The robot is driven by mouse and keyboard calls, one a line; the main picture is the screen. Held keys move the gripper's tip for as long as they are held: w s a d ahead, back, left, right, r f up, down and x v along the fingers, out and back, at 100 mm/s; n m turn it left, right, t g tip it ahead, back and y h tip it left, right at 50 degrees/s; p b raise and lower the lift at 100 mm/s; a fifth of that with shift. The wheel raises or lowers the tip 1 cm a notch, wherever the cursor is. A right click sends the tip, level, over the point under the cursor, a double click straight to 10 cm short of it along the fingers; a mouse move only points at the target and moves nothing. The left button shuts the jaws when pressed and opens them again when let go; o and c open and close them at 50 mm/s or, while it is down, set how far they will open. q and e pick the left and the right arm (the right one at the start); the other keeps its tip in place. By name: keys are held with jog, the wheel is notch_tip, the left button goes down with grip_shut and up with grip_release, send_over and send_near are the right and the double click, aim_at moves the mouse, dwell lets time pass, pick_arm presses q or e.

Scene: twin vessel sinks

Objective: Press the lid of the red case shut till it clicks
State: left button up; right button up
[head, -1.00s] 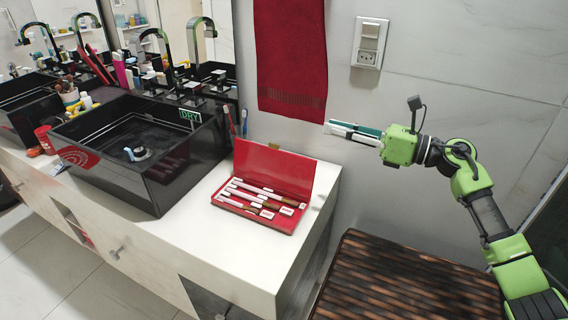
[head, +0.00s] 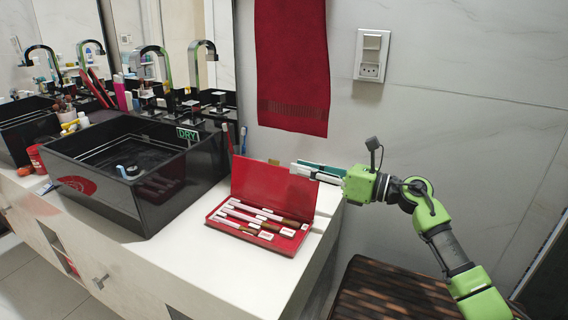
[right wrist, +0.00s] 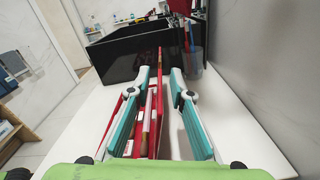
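The red case (head: 212,218) lies open at the right end of the white counter. Its lid (head: 262,185) stands up at the back, tilted slightly backward. Several white and brown stick-like items lie inside. My right gripper (head: 293,168) is at the lid's upper right corner. In the right wrist view its fingers (right wrist: 160,76) are apart, and the lid (right wrist: 159,62) shows edge-on in the gap between them. I cannot tell whether a finger touches the lid. My left gripper is out of view.
A black vessel sink (head: 175,185) stands left of the case. A cup with toothbrushes (right wrist: 194,62) is behind the case. A red towel (head: 292,70) hangs on the wall. A slatted brown surface (head: 385,292) is below right. The counter front is clear.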

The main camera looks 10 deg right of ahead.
aim_at(272, 183)
jog(key=x, duration=0.5)
jog(key=shift+w+a, duration=0.2)
jog(key=shift+a, duration=0.05)
grip_shut()
